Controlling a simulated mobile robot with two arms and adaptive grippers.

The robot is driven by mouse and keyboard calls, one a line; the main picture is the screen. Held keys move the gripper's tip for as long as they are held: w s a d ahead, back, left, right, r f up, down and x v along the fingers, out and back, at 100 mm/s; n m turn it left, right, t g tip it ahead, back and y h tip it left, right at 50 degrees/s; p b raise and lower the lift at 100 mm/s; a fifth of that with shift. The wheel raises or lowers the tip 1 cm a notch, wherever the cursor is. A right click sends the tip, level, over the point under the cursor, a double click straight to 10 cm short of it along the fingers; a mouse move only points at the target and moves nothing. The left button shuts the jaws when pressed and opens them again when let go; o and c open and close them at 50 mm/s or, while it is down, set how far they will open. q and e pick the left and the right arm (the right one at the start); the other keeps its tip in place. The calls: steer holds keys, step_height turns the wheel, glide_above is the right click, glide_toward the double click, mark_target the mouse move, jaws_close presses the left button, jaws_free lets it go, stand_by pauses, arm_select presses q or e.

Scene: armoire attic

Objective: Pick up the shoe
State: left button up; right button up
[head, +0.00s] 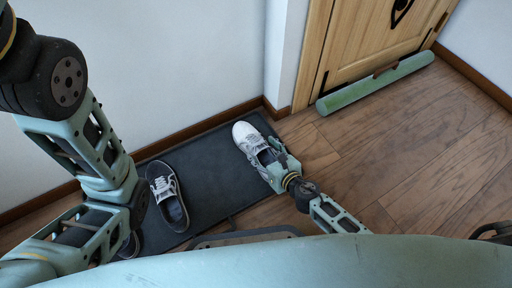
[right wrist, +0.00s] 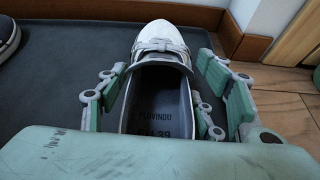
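A white shoe (head: 245,134) lies at the right end of a dark mat in the head view, its toe pointing away from me. In the right wrist view the same shoe (right wrist: 160,42) shows its white toe and laces and its dark, open inside with lettering on the insole. My right gripper (head: 272,162) is low over the heel end of the shoe. In the right wrist view the right gripper (right wrist: 162,92) is open, with one set of fingers on each side of the shoe. My left arm is at the left of the head view, but its gripper does not show.
The dark mat (head: 212,165) lies along the white wall. A black shoe with white trim (head: 167,194) sits on it to the left, and another shoe is partly hidden behind my left arm. A wooden door with a green roll (head: 375,84) stands beyond; wooden floor is clear at right.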

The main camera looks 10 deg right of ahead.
steer(key=shift+a, duration=0.1)
steer(key=c, duration=0.9)
steer(key=shift+r, duration=0.2)
